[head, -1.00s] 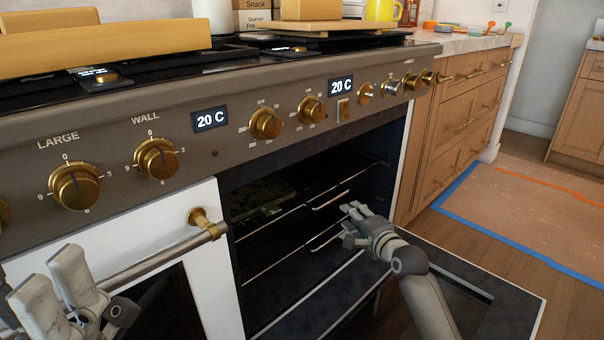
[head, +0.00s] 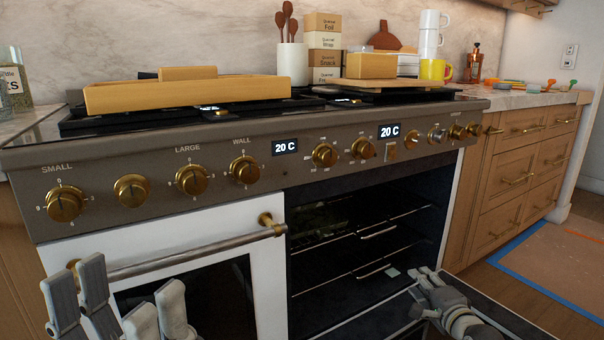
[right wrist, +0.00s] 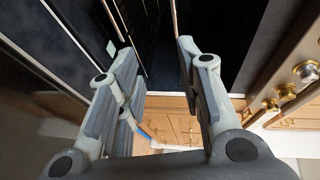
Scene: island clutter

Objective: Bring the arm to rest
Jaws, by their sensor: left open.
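My right gripper (head: 425,285) is in front of the open right oven, above its lowered door (head: 490,315). In the right wrist view its fingers (right wrist: 156,50) are spread apart with nothing between them. My left gripper (head: 118,290) is in front of the closed white left oven door, with its fingers spread and nothing seen between them. The right oven cavity (head: 350,285) has wire racks and a dark, shadowed item (head: 318,222) on the upper left. A small pale square (head: 392,272) shows low in the oven.
The oven handle (head: 195,255) sticks out near my left gripper. A wooden tray (head: 188,95) and a cutting board (head: 400,84) lie on the cooktop. Wooden drawers (head: 520,165) stand at right. Blue tape (head: 545,290) edges a floor covering.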

